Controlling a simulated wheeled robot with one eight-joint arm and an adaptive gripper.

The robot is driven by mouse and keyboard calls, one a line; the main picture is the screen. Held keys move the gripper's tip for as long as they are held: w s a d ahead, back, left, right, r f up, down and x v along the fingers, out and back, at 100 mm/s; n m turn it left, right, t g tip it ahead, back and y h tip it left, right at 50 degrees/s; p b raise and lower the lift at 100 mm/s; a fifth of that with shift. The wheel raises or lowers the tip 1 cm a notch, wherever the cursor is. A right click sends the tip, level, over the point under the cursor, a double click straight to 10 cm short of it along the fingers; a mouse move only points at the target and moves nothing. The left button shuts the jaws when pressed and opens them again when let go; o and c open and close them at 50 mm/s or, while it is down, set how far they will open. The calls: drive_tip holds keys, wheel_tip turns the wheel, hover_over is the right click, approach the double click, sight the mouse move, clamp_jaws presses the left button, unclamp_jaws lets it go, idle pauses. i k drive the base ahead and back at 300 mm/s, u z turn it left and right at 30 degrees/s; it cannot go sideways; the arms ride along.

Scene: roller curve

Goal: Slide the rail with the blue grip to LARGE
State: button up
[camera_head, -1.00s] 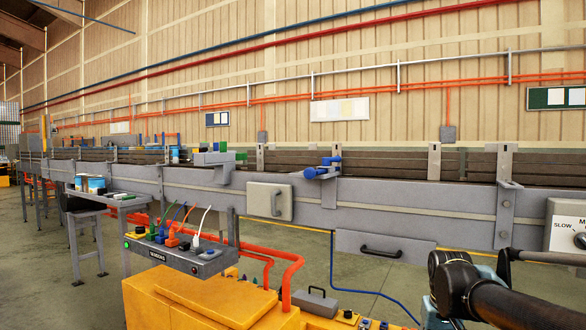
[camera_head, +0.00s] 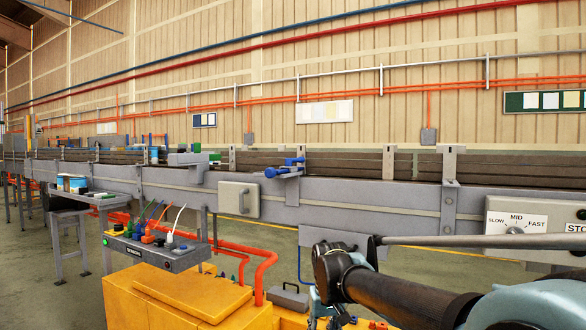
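The blue grip (camera_head: 277,172) sits on a small grey clamp at the top edge of the conveyor's grey side wall, near the middle of the picture. A second blue part (camera_head: 293,161) is just behind it. The rail it belongs to is hard to tell from the brown-grey conveyor bed (camera_head: 340,163) behind. No LARGE marking can be read. My arm enters from the lower right, with its dark joint well below and right of the blue grip, apart from it. My gripper's fingers cannot be made out.
The long grey conveyor wall (camera_head: 360,197) crosses the view, with upright brackets (camera_head: 449,190) and a handled panel (camera_head: 238,200). A speed dial plate (camera_head: 516,223) is at right. A yellow cabinet (camera_head: 180,295) and a socket box (camera_head: 157,250) with cables stand in front at lower left.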

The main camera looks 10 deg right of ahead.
sight(387, 164)
drive_tip(key=u, duration=0.15)
drive_tip(key=k, duration=1.4)
drive_tip(key=u, duration=0.95)
drive_tip(key=i, duration=1)
drive_tip(key=z, duration=0.05)
